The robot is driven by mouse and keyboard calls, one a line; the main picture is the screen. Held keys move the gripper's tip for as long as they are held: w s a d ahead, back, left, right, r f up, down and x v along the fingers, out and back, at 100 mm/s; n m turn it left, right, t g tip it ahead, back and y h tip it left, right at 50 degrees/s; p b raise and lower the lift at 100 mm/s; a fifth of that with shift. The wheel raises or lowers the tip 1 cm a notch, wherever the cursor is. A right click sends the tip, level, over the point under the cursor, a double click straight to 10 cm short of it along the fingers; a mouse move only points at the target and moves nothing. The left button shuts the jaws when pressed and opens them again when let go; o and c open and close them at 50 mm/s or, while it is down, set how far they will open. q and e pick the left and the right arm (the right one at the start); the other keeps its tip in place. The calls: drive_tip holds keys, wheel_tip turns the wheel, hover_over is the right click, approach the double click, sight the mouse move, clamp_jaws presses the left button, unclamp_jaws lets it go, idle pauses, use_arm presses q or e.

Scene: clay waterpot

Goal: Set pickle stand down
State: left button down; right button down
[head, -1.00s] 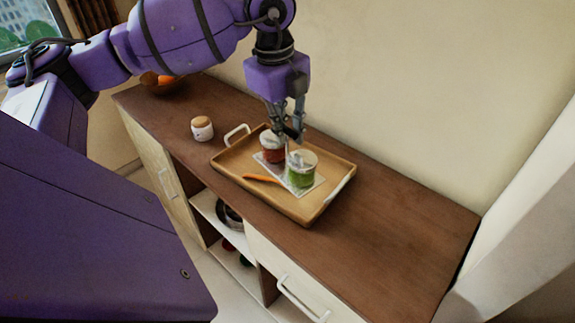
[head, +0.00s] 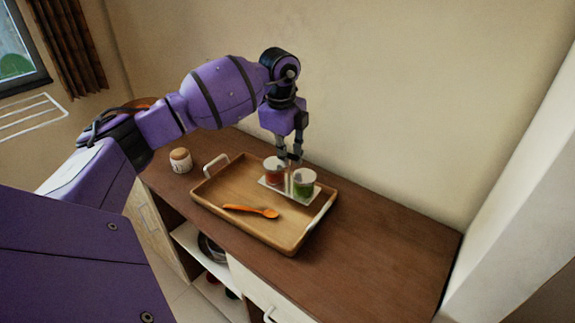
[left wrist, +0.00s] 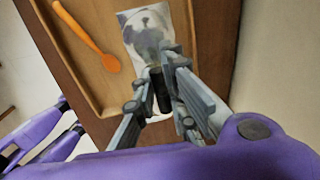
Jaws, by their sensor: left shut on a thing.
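The pickle stand (head: 309,200) is a pale flat base carrying a jar of red pickle (head: 274,174) and a jar of green pickle (head: 303,184). It shows over the back part of the wooden tray (head: 229,208), near its rear wall. I cannot tell whether the base touches the tray. My left gripper (head: 291,157) comes down from above and is shut on the stand's middle, between the jars. In the left wrist view the fingers (left wrist: 160,88) close in front of the pale stand base (left wrist: 133,22) and hide part of it. My right gripper is not in view.
An orange spoon (head: 250,211) lies in the tray's front half. A lidded white jar (head: 181,164) stands on the brown counter (head: 362,238) left of the tray. The counter right of the tray is clear. The wall (head: 400,110) rises close behind.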

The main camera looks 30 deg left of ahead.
sight(287, 182)
use_arm(q)
drive_tip(key=shift+w+f, duration=0.3)
drive_tip(key=shift+w, duration=0.1)
drive_tip(key=shift+w+a+f, duration=0.1)
drive_tip(key=shift+f, duration=1.5)
drive_tip(key=c, duration=1.8)
unclamp_jaws()
drive_tip(key=shift+f, duration=0.2)
drive_tip(key=r, duration=0.4)
drive_tip(key=s+r, duration=0.1)
drive_tip(key=r, duration=0.7)
drive_tip(key=shift+s+r, duration=0.1)
drive_tip(key=shift+s, duration=0.15)
